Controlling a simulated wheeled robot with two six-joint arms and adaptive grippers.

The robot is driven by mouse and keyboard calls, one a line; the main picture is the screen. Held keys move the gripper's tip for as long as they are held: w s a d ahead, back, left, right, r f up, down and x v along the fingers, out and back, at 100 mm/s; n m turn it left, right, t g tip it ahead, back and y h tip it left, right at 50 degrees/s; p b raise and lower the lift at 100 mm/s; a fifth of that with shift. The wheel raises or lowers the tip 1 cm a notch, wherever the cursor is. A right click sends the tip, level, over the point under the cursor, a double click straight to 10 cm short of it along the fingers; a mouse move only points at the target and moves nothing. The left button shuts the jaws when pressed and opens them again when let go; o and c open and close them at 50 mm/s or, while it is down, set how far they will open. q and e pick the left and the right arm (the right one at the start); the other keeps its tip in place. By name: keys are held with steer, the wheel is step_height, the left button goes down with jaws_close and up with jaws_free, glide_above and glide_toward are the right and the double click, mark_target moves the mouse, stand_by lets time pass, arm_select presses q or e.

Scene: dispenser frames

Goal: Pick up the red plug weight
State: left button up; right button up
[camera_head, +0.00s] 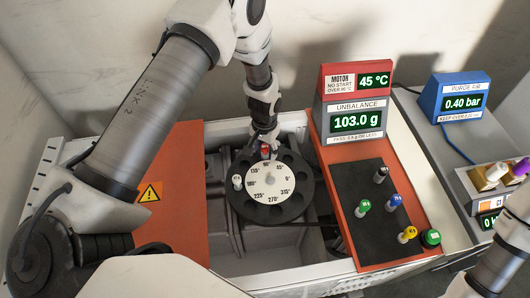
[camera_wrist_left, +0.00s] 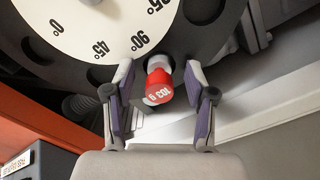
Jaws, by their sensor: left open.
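The red plug weight (camera_wrist_left: 158,88), marked 103 g, sits upright in a hole near the rim of the black rotor disc (camera_wrist_left: 225,30). In the head view the plug (camera_head: 265,150) is at the disc's far edge, partly hidden by my gripper. My left gripper (camera_head: 264,138) is over it. In the left wrist view the gripper (camera_wrist_left: 158,82) is open, with one finger on each side of the plug. Gaps show between the plug and both fingers. My right gripper is out of view; only part of that arm shows at the lower right.
The disc has a white angle dial (camera_head: 269,186) and a white plug (camera_head: 237,181) at its left. Right of it, a black rack (camera_head: 362,232) holds several coloured plugs. The unbalance display (camera_head: 357,121) reads 103.0 g, the motor display (camera_head: 374,80) 45 °C. An orange cover (camera_head: 185,215) lies left.

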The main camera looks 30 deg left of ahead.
arm_select(q)
steer(key=shift+c, duration=0.7)
jaws_close()
steer(key=shift+r, duration=0.2)
